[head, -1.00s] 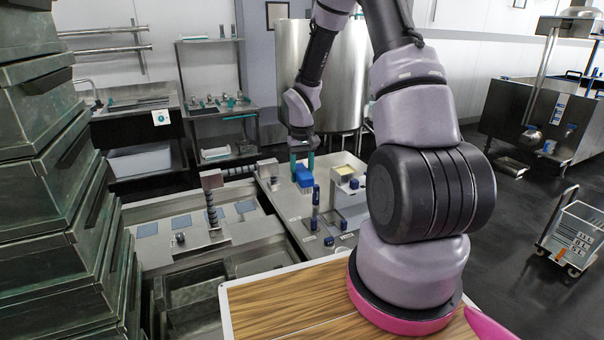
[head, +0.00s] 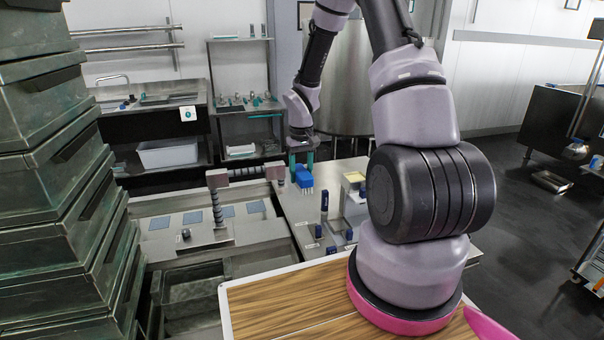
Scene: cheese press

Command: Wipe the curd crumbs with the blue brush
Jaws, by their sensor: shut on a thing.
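My gripper (head: 303,163), with green fingers, is shut on the blue brush (head: 306,180). The brush hangs below the fingers with its pale bristles down. It appears over the left part of the grey steel counter (head: 292,205); I cannot tell whether the bristles touch the surface. I cannot make out individual curd crumbs at this distance.
A press-like post (head: 217,203) rises to the left. Tall stacked metal bins (head: 60,200) fill the left side. A wooden board (head: 285,300) lies in front.

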